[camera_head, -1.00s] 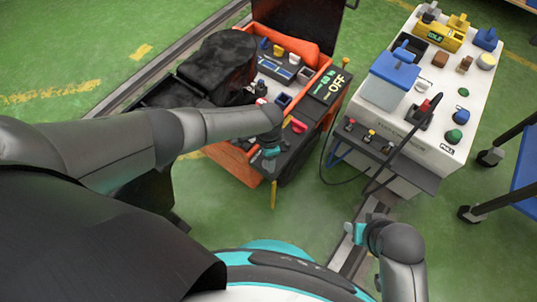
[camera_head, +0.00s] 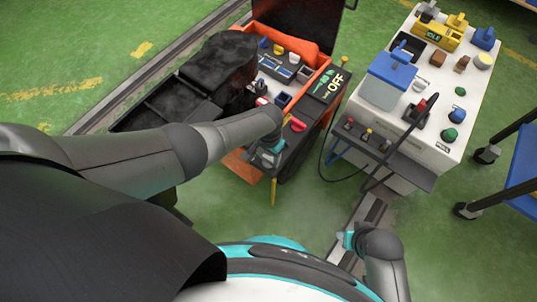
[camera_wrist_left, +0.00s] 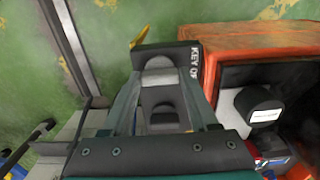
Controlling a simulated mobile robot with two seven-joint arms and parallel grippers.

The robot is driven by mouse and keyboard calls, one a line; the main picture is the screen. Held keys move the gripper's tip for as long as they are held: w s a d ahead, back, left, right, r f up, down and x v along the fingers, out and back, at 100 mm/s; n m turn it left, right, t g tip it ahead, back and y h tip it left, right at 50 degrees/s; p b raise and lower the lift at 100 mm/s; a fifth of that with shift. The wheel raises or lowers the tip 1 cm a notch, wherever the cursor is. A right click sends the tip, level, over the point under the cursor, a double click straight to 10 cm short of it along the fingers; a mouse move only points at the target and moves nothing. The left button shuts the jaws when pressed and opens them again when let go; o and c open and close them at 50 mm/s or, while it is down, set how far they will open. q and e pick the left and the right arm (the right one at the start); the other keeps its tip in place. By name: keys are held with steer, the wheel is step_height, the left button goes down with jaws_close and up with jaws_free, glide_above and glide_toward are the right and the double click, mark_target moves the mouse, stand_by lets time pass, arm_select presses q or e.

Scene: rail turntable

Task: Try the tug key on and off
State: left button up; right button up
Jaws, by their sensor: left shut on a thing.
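The orange tug (camera_head: 318,80) with black seat parts stands left of centre in the head view; its dark panel reads OFF in lit letters. My left gripper (camera_head: 268,160) is at the tug's near corner. In the left wrist view, its fingers (camera_wrist_left: 163,120) are shut around a dark grey knob-like piece, seemingly the tug key (camera_wrist_left: 162,112), in front of a black panel (camera_wrist_left: 170,57) lettered "KEY OF". Whether the key is seated is hidden. My right gripper (camera_head: 348,240) hangs over the floor rail, away from the tug; its opening is unclear.
A white console (camera_head: 455,85) with coloured knobs, a blue box and a dark front shelf (camera_head: 385,152) stands to the right. A black cable hangs from it. A blue-topped cart (camera_head: 522,180) is at the right edge. Green floor lies between tug and console.

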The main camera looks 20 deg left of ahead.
stand_by(0.4)
arm_select(q)
steer(key=o, duration=1.4)
steer(key=shift+c, duration=0.2)
steer(key=shift+r, duration=0.2)
